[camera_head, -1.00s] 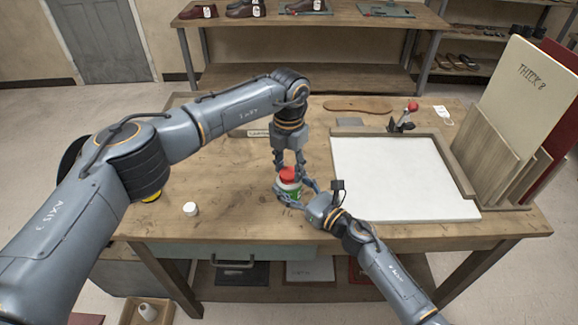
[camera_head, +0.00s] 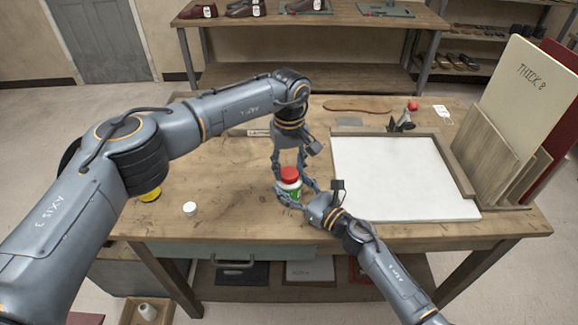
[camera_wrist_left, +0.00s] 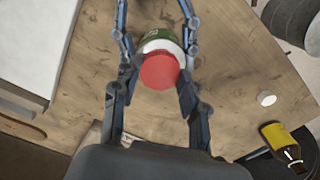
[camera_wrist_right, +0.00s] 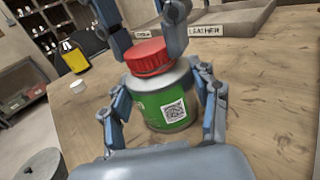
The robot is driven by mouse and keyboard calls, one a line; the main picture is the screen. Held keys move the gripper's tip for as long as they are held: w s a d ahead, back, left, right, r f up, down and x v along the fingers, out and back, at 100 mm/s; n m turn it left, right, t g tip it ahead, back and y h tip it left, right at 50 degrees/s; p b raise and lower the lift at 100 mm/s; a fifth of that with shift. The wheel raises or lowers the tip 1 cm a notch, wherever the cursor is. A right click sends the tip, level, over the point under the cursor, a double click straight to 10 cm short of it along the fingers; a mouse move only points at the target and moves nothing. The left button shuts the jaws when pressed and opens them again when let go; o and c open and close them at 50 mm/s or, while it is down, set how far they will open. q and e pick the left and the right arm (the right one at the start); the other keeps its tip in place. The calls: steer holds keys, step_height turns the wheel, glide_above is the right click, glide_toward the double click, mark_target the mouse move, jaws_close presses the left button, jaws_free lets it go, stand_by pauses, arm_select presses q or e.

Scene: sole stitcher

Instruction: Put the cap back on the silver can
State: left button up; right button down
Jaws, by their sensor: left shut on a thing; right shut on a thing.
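The can (camera_wrist_right: 182,82) stands upright on the workbench, pale silver-white at the shoulder with a green label. A red cap (camera_wrist_right: 148,57) sits on its top; I cannot tell how tightly. The cap also shows in the left wrist view (camera_wrist_left: 159,70) and the head view (camera_head: 289,173). My left gripper (camera_head: 288,170) points down from above, its fingers shut on the red cap's sides. My right gripper (camera_head: 289,196) comes in low from the right, with its fingers shut around the can's body. The fingers hide parts of the can.
A small white cap (camera_head: 190,209) lies left of the can. A yellow-labelled bottle (camera_wrist_left: 284,146) stands farther left, mostly hidden by my left arm in the head view. A white board (camera_head: 395,178) in a wooden frame lies to the right. The bench between is mostly clear.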

arm_select(q)
steer(key=shift+m, duration=1)
steer(key=o, duration=0.8)
steer(key=shift+c, duration=0.2)
step_height(320, 180, up, 12)
arm_select(e)
steer(key=shift+c, duration=1.4)
jaws_free()
steer(key=v, duration=1.2)
